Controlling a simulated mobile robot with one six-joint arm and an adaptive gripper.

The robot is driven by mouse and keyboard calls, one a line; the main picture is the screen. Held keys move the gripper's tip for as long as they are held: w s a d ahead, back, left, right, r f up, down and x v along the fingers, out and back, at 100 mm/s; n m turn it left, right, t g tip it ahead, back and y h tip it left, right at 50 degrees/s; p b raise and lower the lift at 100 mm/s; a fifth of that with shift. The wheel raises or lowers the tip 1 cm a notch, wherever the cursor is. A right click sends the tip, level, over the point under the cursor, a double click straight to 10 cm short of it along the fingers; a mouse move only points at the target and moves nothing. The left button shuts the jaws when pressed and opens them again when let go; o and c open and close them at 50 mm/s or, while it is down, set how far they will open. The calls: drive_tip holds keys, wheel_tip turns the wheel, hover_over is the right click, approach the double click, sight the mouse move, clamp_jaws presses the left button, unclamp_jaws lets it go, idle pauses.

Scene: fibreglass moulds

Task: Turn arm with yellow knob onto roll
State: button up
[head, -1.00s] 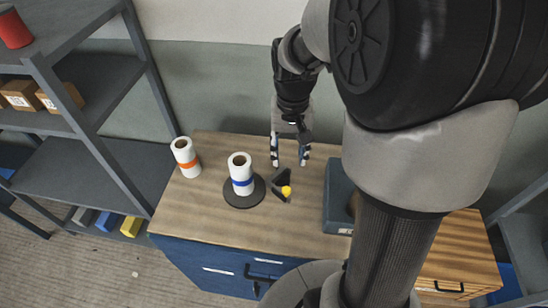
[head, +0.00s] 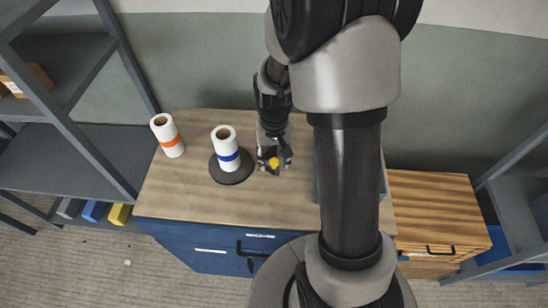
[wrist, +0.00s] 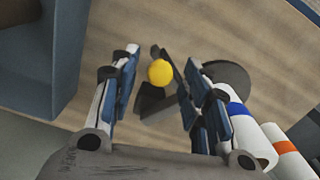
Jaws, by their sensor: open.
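The yellow knob (head: 274,164) sits on a small dark arm beside the dark disc (head: 231,178). In the wrist view the yellow knob (wrist: 160,72) shows between my open fingers, with the dark arm and its block-like base (wrist: 156,101) below it. My gripper (head: 273,157) is open around the knob; I cannot tell whether a finger touches it. The white roll with a blue band (head: 227,150) stands upright on the disc, left of my gripper. In the head view my gripper hides most of the dark arm.
A white roll with an orange band (head: 167,138) stands on the wooden table top (head: 190,203) at the far left. A blue-grey box (wrist: 50,60) stands on the other side of my gripper, largely hidden by my arm in the head view. Grey shelves (head: 75,155) stand left.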

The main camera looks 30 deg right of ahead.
drive_tip(key=shift+c, duration=0.6)
clamp_jaws()
